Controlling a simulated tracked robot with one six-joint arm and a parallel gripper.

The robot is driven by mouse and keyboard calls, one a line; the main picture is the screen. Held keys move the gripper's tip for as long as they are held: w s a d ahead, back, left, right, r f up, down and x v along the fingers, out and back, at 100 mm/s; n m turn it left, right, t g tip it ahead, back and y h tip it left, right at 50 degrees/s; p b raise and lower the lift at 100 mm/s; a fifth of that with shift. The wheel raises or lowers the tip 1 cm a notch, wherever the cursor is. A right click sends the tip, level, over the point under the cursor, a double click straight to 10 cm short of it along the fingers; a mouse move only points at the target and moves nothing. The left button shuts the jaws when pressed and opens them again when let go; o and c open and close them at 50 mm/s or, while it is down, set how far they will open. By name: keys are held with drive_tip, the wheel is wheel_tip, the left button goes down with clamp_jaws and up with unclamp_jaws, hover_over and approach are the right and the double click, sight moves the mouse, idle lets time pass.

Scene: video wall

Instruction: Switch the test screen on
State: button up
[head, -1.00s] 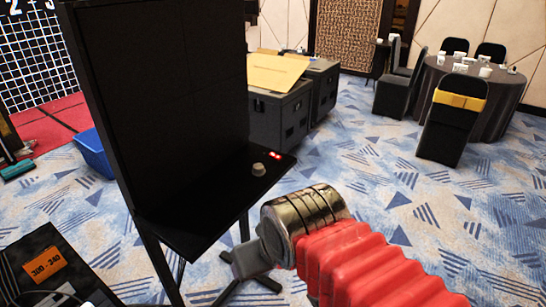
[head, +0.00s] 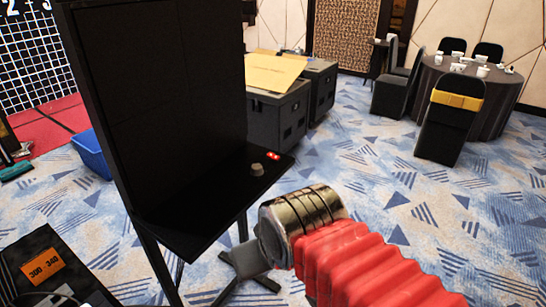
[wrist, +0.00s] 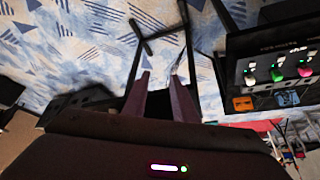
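The test screen (head: 175,90) is a tall black panel left of centre in the head view, and its face is dark. A black shelf (head: 205,215) juts from its lower edge. On the shelf sit a small grey-brown knob (head: 257,169) and a small red-lit piece (head: 272,155). My gripper (head: 235,258) is low, in front of and below the shelf, apart from both; its fingers are hard to make out there. In the wrist view my gripper (wrist: 161,76) shows two fingers apart with nothing between them. The shelf controls cannot be made out in the wrist view.
A black case with an orange label (head: 43,265) is at lower left; dark stand legs (head: 160,265) are under the screen. Black crates (head: 278,118) stand behind the shelf. A round table (head: 470,95) with chairs is at back right. The patterned carpet (head: 350,160) is clear between.

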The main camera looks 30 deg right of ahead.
clamp_jaws()
idle(0.9)
